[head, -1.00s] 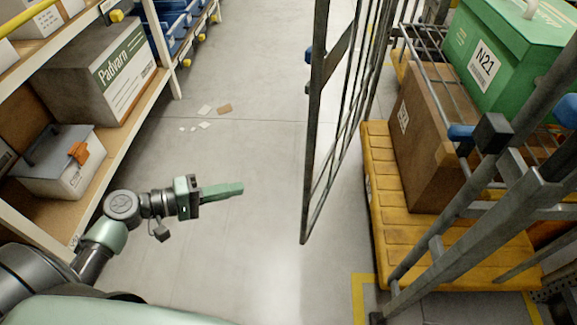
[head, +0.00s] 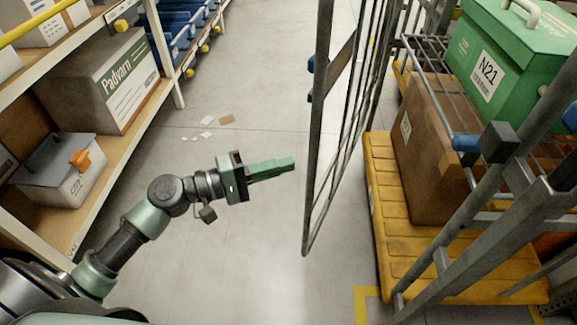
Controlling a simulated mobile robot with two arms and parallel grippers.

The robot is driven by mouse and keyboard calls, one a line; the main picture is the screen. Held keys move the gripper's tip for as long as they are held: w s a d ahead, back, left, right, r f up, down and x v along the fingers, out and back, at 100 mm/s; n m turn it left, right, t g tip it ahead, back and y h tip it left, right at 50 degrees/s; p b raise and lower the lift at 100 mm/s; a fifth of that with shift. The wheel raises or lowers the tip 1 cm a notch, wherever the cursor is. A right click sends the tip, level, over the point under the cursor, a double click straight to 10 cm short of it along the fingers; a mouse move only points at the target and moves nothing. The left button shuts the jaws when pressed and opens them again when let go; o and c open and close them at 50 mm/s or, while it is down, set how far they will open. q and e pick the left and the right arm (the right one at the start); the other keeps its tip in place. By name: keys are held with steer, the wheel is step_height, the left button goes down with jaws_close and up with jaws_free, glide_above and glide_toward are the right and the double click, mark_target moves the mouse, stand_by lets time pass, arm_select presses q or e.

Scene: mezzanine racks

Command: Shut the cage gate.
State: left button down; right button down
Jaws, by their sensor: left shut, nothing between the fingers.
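The cage gate (head: 318,130) is a grey metal frame with thin bars. It stands swung open, its free edge towards the aisle, to the left of the cage (head: 470,215). The cage has a yellow base (head: 400,240) and holds a brown box (head: 432,150) and a green case (head: 510,60). My left gripper (head: 292,163) is shut and empty. In the picture its fingertips are just left of the gate's near edge, with a small gap. My right gripper is not in view.
A shelf rack (head: 110,170) runs along the left with a Padvarn box (head: 100,85) and a grey bin with an orange latch (head: 58,175). Paper scraps (head: 207,121) lie on the floor.

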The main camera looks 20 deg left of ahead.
arm_select(q)
steer(key=shift+s+d, duration=0.1)
steer(key=shift+d, duration=0.75)
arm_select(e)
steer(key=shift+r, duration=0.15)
